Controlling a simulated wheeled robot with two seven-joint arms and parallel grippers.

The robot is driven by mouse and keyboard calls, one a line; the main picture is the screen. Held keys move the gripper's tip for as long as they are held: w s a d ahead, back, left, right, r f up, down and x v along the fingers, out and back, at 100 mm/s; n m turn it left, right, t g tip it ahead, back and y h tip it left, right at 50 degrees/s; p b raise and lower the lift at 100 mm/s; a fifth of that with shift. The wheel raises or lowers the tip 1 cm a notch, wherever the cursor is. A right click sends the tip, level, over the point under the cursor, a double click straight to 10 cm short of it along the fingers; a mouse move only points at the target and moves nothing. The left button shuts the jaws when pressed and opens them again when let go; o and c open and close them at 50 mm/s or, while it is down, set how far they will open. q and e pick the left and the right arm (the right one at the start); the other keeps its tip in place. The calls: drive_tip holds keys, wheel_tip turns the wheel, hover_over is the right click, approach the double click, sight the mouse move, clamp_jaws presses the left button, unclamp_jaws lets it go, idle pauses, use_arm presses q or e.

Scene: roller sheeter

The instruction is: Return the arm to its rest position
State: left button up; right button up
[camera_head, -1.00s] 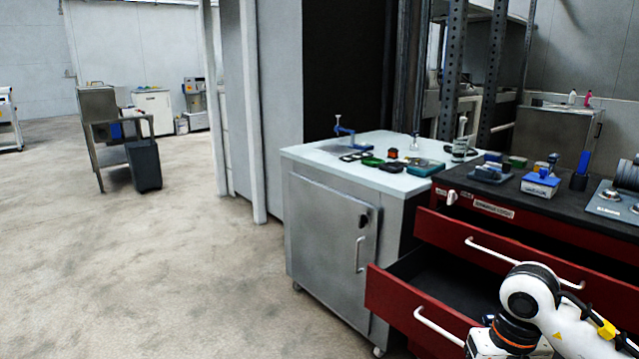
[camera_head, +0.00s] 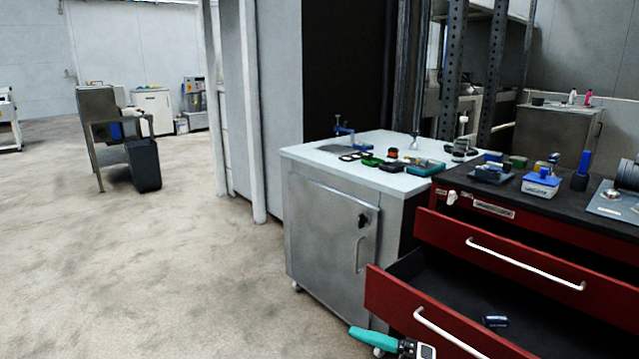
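Neither of my grippers shows clearly in the head view, and no white arm link is in view. A teal piece (camera_head: 369,338) with a white and black part (camera_head: 416,349) pokes in at the bottom edge, in front of the drawer's lower left corner. I cannot tell whether it is a tool or part of my gripper. The lower red drawer (camera_head: 400,302) stands open.
The red cabinet's black top (camera_head: 520,205) holds several blue and grey items. Left of it stands a metal cabinet (camera_head: 325,240) with a pale top carrying small parts. An upper drawer (camera_head: 500,245) is slightly open. The floor (camera_head: 150,270) at left is clear.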

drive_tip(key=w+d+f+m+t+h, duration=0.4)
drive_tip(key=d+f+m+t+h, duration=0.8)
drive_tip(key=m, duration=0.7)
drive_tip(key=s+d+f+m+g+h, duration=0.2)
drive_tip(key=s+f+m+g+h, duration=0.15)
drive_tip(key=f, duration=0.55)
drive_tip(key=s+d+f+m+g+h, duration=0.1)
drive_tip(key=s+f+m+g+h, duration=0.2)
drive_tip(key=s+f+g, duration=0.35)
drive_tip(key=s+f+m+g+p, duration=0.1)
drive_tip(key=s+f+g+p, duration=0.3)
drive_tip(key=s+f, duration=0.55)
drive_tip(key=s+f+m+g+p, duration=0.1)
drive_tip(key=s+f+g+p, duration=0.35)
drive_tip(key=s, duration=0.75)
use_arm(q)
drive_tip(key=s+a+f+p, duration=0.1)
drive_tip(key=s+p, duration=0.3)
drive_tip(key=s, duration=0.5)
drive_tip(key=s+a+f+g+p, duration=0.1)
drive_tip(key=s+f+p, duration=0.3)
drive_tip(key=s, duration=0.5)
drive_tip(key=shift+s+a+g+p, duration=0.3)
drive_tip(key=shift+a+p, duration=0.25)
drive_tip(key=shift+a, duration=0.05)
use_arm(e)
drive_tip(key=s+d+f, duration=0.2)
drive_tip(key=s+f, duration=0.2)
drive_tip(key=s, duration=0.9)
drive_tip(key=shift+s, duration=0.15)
